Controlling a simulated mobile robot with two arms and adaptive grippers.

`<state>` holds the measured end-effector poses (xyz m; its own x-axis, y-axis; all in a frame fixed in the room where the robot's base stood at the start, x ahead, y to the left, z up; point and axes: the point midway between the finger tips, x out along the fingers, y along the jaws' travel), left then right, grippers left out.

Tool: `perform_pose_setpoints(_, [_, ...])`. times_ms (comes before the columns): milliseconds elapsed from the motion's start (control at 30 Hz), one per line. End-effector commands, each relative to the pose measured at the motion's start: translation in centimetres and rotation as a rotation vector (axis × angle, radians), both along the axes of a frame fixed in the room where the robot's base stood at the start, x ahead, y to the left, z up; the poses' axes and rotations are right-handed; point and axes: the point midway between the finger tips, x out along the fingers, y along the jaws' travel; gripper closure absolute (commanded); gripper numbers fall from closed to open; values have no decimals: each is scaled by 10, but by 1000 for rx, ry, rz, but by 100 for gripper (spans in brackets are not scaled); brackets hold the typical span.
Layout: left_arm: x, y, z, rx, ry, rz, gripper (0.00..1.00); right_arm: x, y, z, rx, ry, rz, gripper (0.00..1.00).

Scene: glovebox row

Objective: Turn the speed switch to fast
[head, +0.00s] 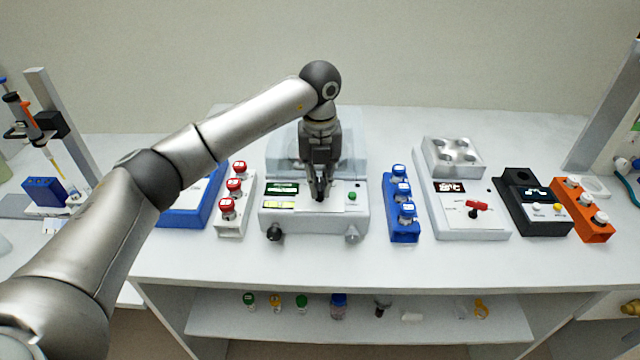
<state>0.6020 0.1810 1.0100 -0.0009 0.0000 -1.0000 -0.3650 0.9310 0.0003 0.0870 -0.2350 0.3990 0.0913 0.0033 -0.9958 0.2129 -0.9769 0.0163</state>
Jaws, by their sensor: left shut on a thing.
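A white instrument (310,218) stands in the middle of the bench, with two small lit displays (282,189), a green button (352,196) and two front knobs. My left gripper (320,194) points down at its sloped panel, between the displays and the green button. Its fingers are shut on a small part of the panel there, which appears to be the speed switch. The fingers hide most of that switch, so its setting and any labels cannot be read. My right gripper is not in view.
To the right stand a blue rack (402,232) of blue-capped vials, a white device (465,225) with a red lever (477,206), a black device (540,222) and an orange rack (595,230). A white rack (232,228) of red-capped vials stands close left. The bench front is clear.

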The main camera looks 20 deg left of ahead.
Motion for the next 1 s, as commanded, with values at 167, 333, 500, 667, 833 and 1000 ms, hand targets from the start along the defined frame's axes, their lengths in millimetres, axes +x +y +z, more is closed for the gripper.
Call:
perform_pose_setpoints(167, [0, 0, 1, -1, -3, -64, 100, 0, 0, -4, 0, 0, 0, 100])
perform_pose_setpoints(333, [0, 0, 1, -2, -2, -91, 100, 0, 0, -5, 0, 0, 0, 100])
perform_pose_setpoints(500, [0, 0, 2, -2, -2, -96, 100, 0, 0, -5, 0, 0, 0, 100])
perform_pose_setpoints(667, [0, 0, 2, -1, -3, -95, 100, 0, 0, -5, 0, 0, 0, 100])
perform_pose_setpoints(833, [0, 0, 1, -2, -2, -94, 80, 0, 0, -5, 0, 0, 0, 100])
perform_pose_setpoints(1000, [0, 0, 1, -1, -1, -94, 80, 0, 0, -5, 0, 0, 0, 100])
